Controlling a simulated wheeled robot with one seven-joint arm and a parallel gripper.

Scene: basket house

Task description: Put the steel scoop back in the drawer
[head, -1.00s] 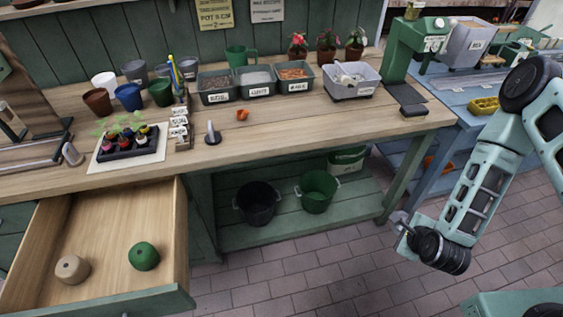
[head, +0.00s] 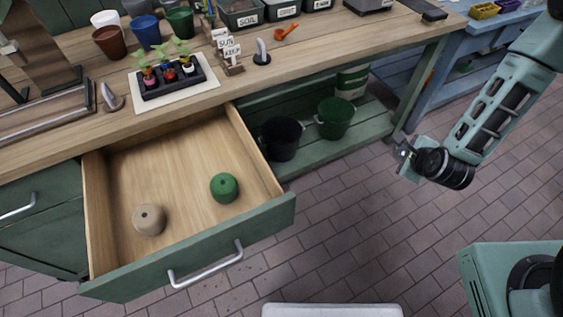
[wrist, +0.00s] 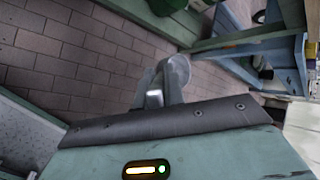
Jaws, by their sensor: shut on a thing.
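The wooden drawer (head: 175,160) is pulled out under the bench at the left in the head view. Its front is green with a metal handle (head: 205,265). A beige ball of twine (head: 149,220) and a green ball of twine (head: 224,187) lie in it, with bare wood around them. My gripper (head: 404,153) is at the right, well apart from the drawer, over the brick floor. It is shut on the steel scoop, whose grey rounded end (wrist: 178,70) shows beyond the fingers in the wrist view. The scoop is small and mostly hidden in the head view.
The bench top (head: 190,105) carries a seedling tray (head: 170,85), pots, an orange scoop (head: 287,30) and a small dibber-like tool (head: 262,52). A black bucket (head: 281,138) and a green bucket (head: 335,118) stand on the lower shelf. Brick floor (head: 340,220) lies clear before the drawer.

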